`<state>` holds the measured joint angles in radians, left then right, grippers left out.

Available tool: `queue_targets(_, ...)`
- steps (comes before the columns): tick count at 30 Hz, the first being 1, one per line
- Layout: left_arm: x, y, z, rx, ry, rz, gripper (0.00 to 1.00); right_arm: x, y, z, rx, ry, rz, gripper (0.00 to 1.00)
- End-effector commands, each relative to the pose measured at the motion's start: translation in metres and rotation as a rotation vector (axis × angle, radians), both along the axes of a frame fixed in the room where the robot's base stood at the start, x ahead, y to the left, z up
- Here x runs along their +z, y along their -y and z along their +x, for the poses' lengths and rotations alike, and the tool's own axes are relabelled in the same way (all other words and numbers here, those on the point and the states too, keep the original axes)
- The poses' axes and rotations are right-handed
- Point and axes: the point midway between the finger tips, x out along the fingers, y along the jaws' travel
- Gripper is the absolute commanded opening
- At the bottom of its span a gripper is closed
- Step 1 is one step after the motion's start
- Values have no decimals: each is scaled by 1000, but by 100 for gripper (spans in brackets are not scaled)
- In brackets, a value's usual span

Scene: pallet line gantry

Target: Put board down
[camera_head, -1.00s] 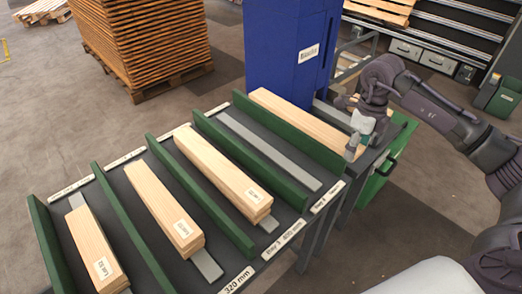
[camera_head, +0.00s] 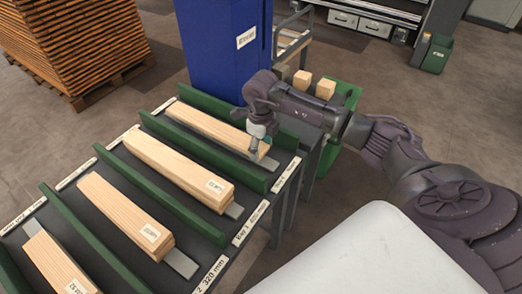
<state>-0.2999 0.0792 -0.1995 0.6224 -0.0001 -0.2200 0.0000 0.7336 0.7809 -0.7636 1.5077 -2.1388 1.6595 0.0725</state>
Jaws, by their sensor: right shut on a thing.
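A long pale wooden board (camera_head: 212,125) lies lengthwise between two green dividers in the rearmost bay of the dark sorting table (camera_head: 190,240). My right gripper (camera_head: 256,148) is at the board's near end, shut on it. The jaws partly hide that end. I cannot tell whether the board rests fully on the bay floor. Stacked boards with labels lie in the neighbouring bays: one stack (camera_head: 180,168), a second (camera_head: 120,212) and a third (camera_head: 55,262). My left gripper is not in view.
A blue machine cabinet (camera_head: 215,45) stands behind the table. Green dividers (camera_head: 210,160) bound the bays. Small wood pieces (camera_head: 325,88) sit by a green bin (camera_head: 347,95). A large stack of wood (camera_head: 75,45) stands at the back left.

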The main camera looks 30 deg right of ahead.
Motion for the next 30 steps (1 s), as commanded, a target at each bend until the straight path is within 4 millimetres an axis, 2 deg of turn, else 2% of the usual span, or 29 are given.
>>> queue_targets(5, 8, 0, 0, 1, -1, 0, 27, -23, -1, 0, 1, -1, 2, 12)
queue_targets(11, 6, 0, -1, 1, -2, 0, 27, -25, 0, 0, 1, 1, 2, 12)
queue_targets(12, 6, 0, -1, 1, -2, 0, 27, -26, 0, -1, 1, -1, 1, 68)
queue_targets(15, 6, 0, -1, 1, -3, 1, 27, -26, 0, -1, 1, -1, 1, 85)
queue_targets(25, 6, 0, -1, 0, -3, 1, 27, -25, 0, 0, 2, 0, 1, 87)
queue_targets(30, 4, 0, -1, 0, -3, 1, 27, -9, 0, 1, 2, 4, 1, 87)
